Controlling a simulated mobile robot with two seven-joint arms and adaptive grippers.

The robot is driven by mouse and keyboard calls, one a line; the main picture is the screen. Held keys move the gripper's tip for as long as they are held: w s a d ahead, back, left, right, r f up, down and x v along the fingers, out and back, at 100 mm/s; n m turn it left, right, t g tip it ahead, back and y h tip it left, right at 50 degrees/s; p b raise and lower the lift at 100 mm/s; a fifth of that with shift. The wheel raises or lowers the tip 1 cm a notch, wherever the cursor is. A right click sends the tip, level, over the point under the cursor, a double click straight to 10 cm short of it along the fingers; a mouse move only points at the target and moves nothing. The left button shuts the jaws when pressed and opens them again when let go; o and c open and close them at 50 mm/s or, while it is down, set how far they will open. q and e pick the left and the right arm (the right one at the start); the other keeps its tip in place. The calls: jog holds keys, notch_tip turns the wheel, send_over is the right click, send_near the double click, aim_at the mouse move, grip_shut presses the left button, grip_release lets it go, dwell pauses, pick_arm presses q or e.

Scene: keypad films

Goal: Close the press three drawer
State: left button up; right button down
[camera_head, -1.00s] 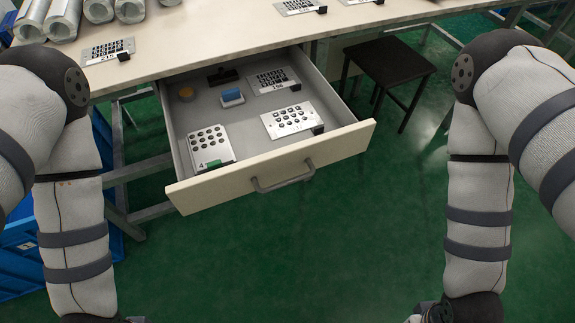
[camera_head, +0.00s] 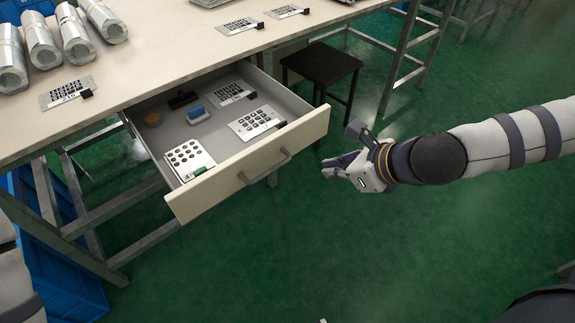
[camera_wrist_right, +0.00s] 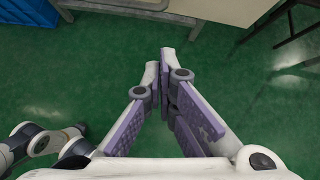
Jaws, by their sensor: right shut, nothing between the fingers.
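The drawer (camera_head: 255,168) is pulled out from under the worktable, with a cream front and a grey bar handle (camera_head: 265,170). Inside lie two plates with dark keys, a white keypad block (camera_head: 187,158) with a green tab, a blue block and a yellow round piece. My right gripper (camera_head: 328,168) is shut and empty, to the right of the drawer front and apart from it. In the right wrist view its purple-padded fingers (camera_wrist_right: 165,62) meet at the tips, and a pale panel edge shows beyond them at the top. My left gripper is not in the head view.
The worktable (camera_head: 150,72) carries silver rolls (camera_head: 75,40) and several perforated plates. A dark stool (camera_head: 322,65) stands behind the drawer, to the right. Blue crates (camera_head: 60,260) sit under the table at left. The green floor in front of the drawer is clear.

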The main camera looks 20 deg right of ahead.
jog(key=w+d+r+m, duration=0.1)
jog(key=d+r+m, duration=0.1)
jog(key=b, duration=0.3)
send_near(292, 150)
notch_tip(292, 150, down, 4)
jog(key=w+a, duration=0.1)
jog(key=w, duration=0.1)
jog(key=shift+w+a+t, duration=0.2)
jog(key=shift+w+t, duration=0.1)
jog(key=shift+t, duration=0.1)
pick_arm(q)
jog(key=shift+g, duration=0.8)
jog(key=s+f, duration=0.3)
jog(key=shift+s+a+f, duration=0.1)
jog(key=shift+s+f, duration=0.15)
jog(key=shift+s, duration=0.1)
pick_arm(e)
jog(key=shift+w, duration=0.1)
